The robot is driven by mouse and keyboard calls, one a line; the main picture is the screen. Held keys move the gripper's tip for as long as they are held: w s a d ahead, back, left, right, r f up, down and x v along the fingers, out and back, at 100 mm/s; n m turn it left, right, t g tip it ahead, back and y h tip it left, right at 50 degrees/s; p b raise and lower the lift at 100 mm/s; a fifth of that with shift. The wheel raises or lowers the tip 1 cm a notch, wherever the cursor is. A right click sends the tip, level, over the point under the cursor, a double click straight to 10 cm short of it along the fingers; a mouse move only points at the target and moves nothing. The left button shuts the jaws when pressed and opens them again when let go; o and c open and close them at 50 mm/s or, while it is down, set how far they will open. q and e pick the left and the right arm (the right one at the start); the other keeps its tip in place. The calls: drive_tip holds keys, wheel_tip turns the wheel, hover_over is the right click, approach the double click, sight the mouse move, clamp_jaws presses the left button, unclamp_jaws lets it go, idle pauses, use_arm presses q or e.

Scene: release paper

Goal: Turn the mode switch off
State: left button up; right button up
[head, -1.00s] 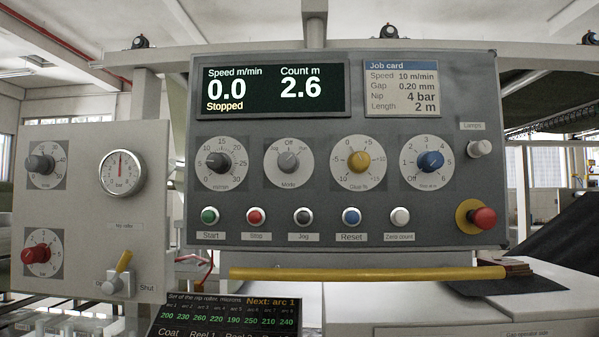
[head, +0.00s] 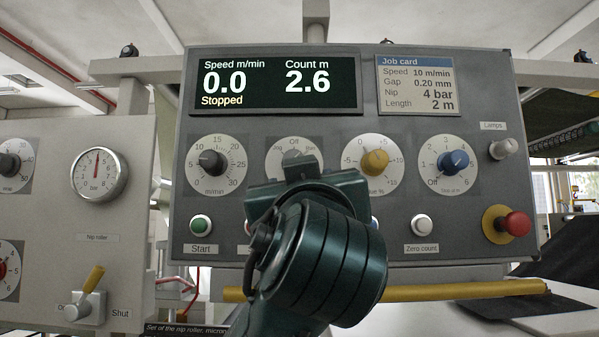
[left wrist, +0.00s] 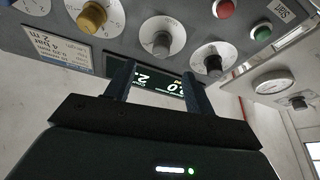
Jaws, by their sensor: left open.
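The mode switch is a grey knob on a round white dial (head: 276,160) in the middle of the control panel, marked Jog and Run. In the head view my left gripper (head: 300,182) covers most of the dial and its lower side, and its fingertips are hidden there. The left wrist view shows the panel upside down, with the grey mode knob (left wrist: 162,43) just beyond the fingers. The left gripper (left wrist: 157,72) is open and empty, its two fingers apart, and seems clear of the knob. I cannot tell which way the knob points. My right gripper is not in view.
The black speed knob (head: 212,162) and yellow glue knob (head: 374,162) flank the mode dial. The green Start button (head: 201,225) is below left. A red stop knob (head: 516,224) stands out at right. A yellow bar (head: 470,290) runs below the panel. The display (head: 275,84) reads Stopped.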

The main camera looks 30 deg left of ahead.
use_arm(q)
drive_tip(key=p+x, duration=0.1)
drive_tip(key=x, duration=0.3)
drive_tip(key=p+x, duration=0.2)
drive_tip(key=x, duration=0.2)
drive_tip(key=r+p+x, duration=0.1)
drive_tip(key=x, duration=0.3)
drive_tip(key=shift+a+r, duration=0.15)
drive_tip(key=shift+a, duration=0.25)
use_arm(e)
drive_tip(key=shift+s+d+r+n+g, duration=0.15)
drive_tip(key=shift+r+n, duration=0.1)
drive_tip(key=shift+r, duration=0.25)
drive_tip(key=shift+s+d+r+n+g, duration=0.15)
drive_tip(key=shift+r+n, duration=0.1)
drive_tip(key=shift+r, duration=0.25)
